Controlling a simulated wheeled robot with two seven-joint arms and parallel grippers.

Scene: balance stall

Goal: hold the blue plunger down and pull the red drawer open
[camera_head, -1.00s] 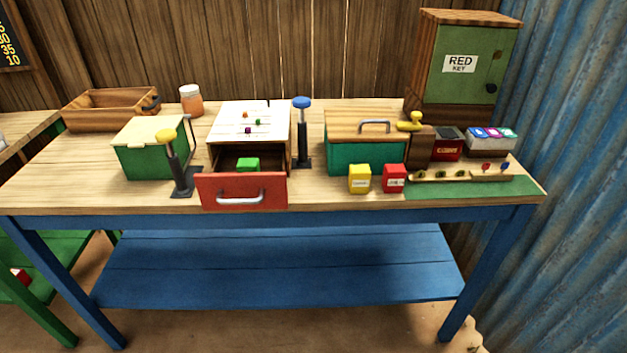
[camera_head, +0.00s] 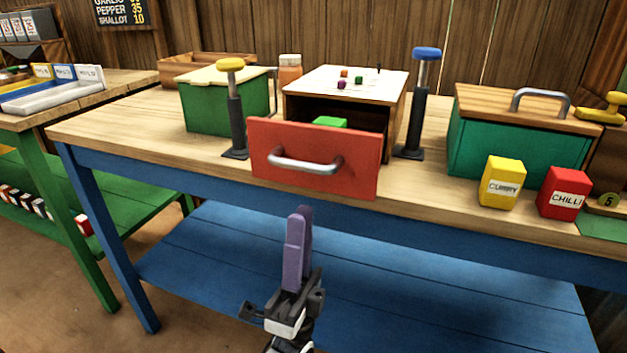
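The red drawer (camera_head: 336,180) juts out of the white-topped wooden cabinet (camera_head: 328,84), open, with a silver handle (camera_head: 306,164) on its front. A green block (camera_head: 330,122) shows inside it. The blue plunger (camera_head: 426,54) stands upright just right of the cabinet on a dark post, its head high, with nothing touching it. My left gripper (camera_head: 298,240), with purple fingers pointing up, is below and in front of the drawer, apart from the handle. Its fingers overlap in this view, so its opening is unclear. My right gripper is out of view.
A yellow plunger (camera_head: 231,66) stands left of the drawer, before a green box (camera_head: 215,100). A teal box (camera_head: 515,140), a yellow curry box (camera_head: 502,184) and a red chilli box (camera_head: 563,193) stand to the right. The table's front edge runs below the drawer.

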